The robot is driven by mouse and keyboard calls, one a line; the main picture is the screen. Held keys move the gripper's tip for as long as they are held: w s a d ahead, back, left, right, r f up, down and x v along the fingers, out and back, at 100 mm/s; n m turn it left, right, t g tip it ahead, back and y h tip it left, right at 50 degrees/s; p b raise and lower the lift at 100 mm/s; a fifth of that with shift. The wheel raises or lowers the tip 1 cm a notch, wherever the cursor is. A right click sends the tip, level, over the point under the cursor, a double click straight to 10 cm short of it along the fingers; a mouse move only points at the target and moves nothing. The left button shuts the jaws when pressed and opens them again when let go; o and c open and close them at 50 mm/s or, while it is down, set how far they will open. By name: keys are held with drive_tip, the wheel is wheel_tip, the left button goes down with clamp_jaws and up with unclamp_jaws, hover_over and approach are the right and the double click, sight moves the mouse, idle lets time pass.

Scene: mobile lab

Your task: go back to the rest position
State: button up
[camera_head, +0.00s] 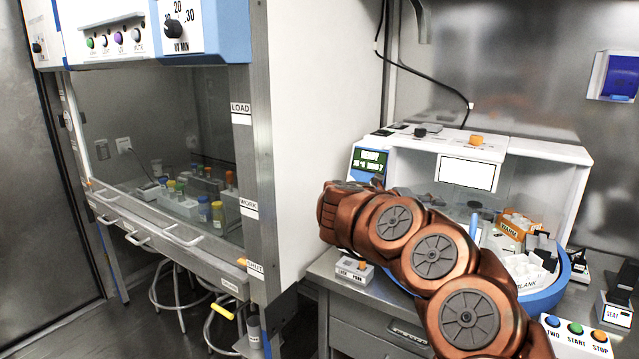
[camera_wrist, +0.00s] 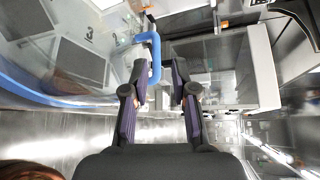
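My gripper (camera_wrist: 160,70) shows in the wrist view with its two dark fingers apart and a clear gap between them. A curved blue handle (camera_wrist: 151,38) is by the left fingertip, its lower end reaching into the gap. I cannot tell whether the finger touches it. Nothing is seen clamped between the fingers. In the head view my copper-coloured arm crosses the front of the white instrument, and my gripper is hidden behind it. A blue upright piece (camera_head: 474,226) shows just beyond the arm.
The white instrument (camera_head: 560,150) with a round blue-rimmed tray (camera_head: 548,300) stands on the bench at right. An orange-labelled box (camera_head: 516,227) is inside. A button panel (camera_head: 577,336) is at front right. A fume hood (camera_head: 258,130) with several bottles stands left. Stools (camera_head: 178,300) are beneath.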

drive_tip(key=w+a+r+n+t+y+p, duration=0.1)
drive_tip(key=w+a+r+n+t+y, duration=0.25)
drive_tip(key=a+r+n+t, duration=0.45)
drive_tip(key=w+a+r+n+t+y+p, duration=0.1)
drive_tip(key=w+a+r+n+t+y, duration=0.3)
drive_tip(key=a+r, duration=0.45)
drive_tip(key=s+a+r+n+y+p, duration=0.1)
drive_tip(key=s+a+r+n+y, duration=0.1)
drive_tip(key=s+a+n+y, duration=0.95)
drive_tip(key=s+a+f+n+g+p, duration=0.1)
drive_tip(key=s+f+n+g+p, duration=0.1)
drive_tip(key=s+f+n+g, duration=1.25)
drive_tip(key=s+d+f+m+g+h, duration=0.1)
drive_tip(key=s+d+f, duration=0.4)
drive_tip(key=s, duration=0.5)
drive_tip(key=s+d+f+g+h+p, duration=0.1)
drive_tip(key=s+d+f+g+h, duration=0.1)
drive_tip(key=s+d+f, duration=0.3)
drive_tip(key=s+d+f+m+g+h, duration=0.1)
drive_tip(key=s+d+f, duration=0.4)
drive_tip(key=s, duration=0.9)
drive_tip(key=shift+s+d+m+h, duration=0.2)
drive_tip(key=shift+s+m+h, duration=0.1)
drive_tip(key=shift+s+h, duration=0.1)
